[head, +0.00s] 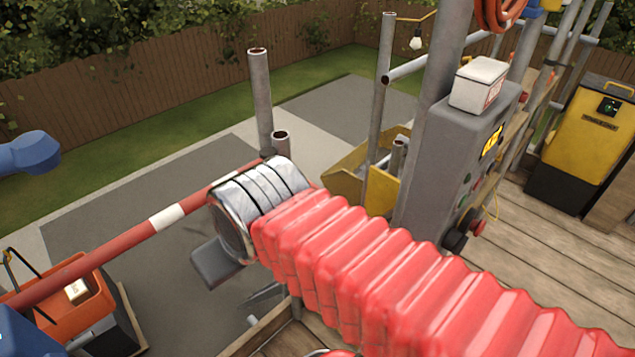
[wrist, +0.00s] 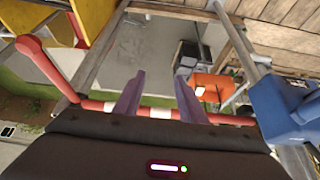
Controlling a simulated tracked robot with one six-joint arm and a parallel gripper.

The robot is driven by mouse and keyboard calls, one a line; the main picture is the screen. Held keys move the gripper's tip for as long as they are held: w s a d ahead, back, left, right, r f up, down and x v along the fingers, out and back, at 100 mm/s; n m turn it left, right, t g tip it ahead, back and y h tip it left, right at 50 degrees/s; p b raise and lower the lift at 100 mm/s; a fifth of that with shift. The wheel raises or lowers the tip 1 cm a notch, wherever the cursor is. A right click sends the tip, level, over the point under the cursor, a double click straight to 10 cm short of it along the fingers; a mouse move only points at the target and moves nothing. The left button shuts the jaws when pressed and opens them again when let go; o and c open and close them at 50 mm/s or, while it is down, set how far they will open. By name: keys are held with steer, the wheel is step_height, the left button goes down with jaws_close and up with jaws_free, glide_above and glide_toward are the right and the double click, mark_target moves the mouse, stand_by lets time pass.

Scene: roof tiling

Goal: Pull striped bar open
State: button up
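The red-and-white striped bar (head: 168,215) runs in the head view from the lower left up to the grey posts near the middle. In the wrist view the striped bar (wrist: 158,114) crosses the picture just above the dark gripper body. My gripper (wrist: 158,80) shows two purple fingers standing apart, with the bar visible in the gap between them. The fingers cover parts of the bar; I cannot tell whether they touch it. In the head view my gripper is hidden behind a ribbed red sleeve with a silver band.
A grey control box (head: 450,165) stands on the wooden deck right of centre. A yellow cabinet (head: 590,140) is farther right. A yellow trough (head: 375,180) sits behind the posts. An orange container (head: 75,290) lies at lower left. Blue parts show at the left edge.

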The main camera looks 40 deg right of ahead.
steer(key=shift+o, duration=0.4)
steer(key=shift+w+d+r, duration=0.3)
steer(key=shift+d+r, duration=0.1)
steer(key=w+d+r+g, duration=0.2)
steer(key=w+d+r, duration=0.15)
steer(key=d, duration=0.25)
steer(key=w+d+r+g, duration=0.2)
steer(key=w+d+r, duration=0.15)
steer(key=d, duration=0.35)
steer(key=w+d+g+y, duration=0.1)
steer(key=w+d+y, duration=0.1)
steer(key=d, duration=1.4)
steer(key=shift+w+d+f+g, duration=0.15)
steer(key=shift+d+f+g, duration=0.05)
steer(key=shift+f+g, duration=0.1)
steer(key=a+f, duration=0.1)
steer(key=f, duration=0.8)
steer(key=a+f, duration=0.1)
steer(key=f, duration=0.3)
steer(key=shift+a+f, duration=0.2)
steer(key=shift+a, duration=0.15)
steer(key=shift+c, duration=0.7)
